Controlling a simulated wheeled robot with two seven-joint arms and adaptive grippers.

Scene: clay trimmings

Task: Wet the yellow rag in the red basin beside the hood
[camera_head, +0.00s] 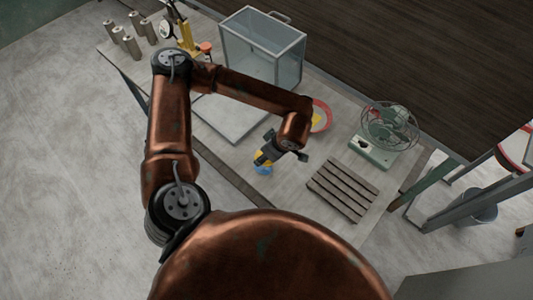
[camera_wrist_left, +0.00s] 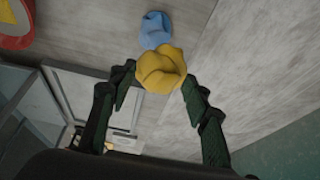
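The crumpled yellow rag (camera_head: 260,157) lies on the worktop, touching or partly over a blue rag (camera_head: 264,169). My left gripper (camera_head: 283,150) is just over and beside it, fingers spread. In the left wrist view the yellow rag (camera_wrist_left: 160,70) appears at the fingertips, between or just beyond them; contact is unclear. The blue rag (camera_wrist_left: 155,30) is behind it. The red basin (camera_head: 321,115) stands right of the clear hood (camera_head: 262,70), partly hidden by my left arm. The basin's red rim also shows in the left wrist view (camera_wrist_left: 20,42). My right gripper is not in view.
A slatted wooden board (camera_head: 342,189) and a green fan (camera_head: 385,137) are on the right of the worktop. A pale board (camera_head: 232,120) lies before the hood. Several grey cylinders (camera_head: 132,45) and a yellow stand (camera_head: 186,38) are at the far left. Bare worktop surrounds the rags.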

